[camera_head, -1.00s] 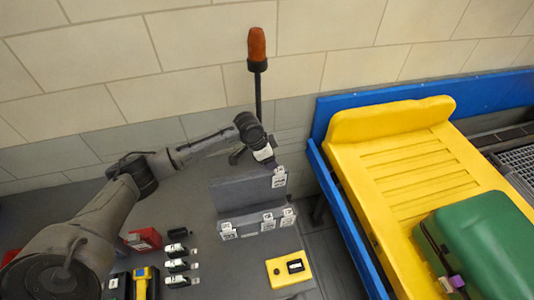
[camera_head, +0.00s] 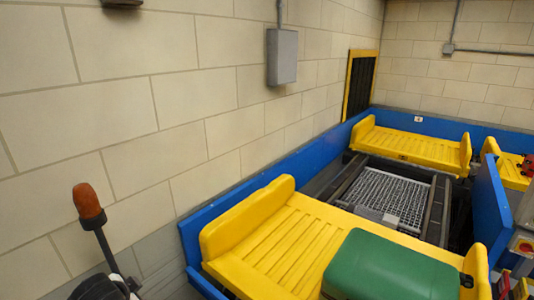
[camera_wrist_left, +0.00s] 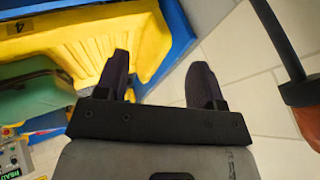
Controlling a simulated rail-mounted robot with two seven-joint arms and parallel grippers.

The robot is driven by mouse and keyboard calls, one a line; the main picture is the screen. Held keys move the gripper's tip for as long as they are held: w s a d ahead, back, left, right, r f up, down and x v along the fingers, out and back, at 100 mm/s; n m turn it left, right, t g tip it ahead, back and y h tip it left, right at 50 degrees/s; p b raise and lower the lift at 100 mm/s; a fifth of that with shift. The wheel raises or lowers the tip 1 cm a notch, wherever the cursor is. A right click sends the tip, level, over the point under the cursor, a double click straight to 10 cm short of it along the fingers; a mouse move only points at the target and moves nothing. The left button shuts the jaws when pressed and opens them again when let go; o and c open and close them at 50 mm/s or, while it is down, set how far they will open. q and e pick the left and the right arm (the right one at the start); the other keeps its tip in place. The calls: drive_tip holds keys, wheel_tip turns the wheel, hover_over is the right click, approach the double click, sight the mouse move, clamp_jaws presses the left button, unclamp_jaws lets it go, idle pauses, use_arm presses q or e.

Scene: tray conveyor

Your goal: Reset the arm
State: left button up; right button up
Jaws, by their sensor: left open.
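My left gripper (camera_wrist_left: 160,82) shows in the left wrist view with its two dark fingers apart and nothing between them. Beyond the fingers are the pale wall or floor tiles and the edge of a yellow tray (camera_wrist_left: 90,40). In the head view only a dark bit of what looks like my left arm shows at the bottom left, beside the beacon pole; its gripper cannot be made out there. My right gripper is in neither view.
A green suitcase (camera_head: 385,270) lies on the yellow tray (camera_head: 290,240) on the blue-sided conveyor (camera_head: 225,222). An orange beacon (camera_head: 87,202) on a black pole stands close to my left arm. More yellow trays (camera_head: 415,147) stand farther back.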

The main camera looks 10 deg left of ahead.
use_arm(q)
drive_tip(key=s+d+r+n+t+p, duration=0.1)
drive_tip(key=s+d+r+t+p, duration=0.3)
drive_tip(key=s+d, duration=0.8)
drive_tip(key=s+d+f+n+g+p, duration=0.1)
drive_tip(key=s+d+f+g+p, duration=0.1)
drive_tip(key=s, duration=0.5)
drive_tip(key=s+d+f+n+g+h+p, duration=0.1)
drive_tip(key=s+d+f+g+p, duration=0.1)
drive_tip(key=s, duration=0.5)
drive_tip(key=s+d+f+n+g+h+p, duration=0.1)
drive_tip(key=s+d+f+g+p, duration=0.1)
drive_tip(key=s, duration=0.6)
wheel_tip(320, 180, down, 4)
drive_tip(key=shift+r+g+p, duration=0.2)
drive_tip(key=shift+g+p, duration=0.4)
drive_tip(key=shift+p, duration=0.35)
drive_tip(key=shift+w, duration=0.1)
drive_tip(key=shift+a, duration=0.1)
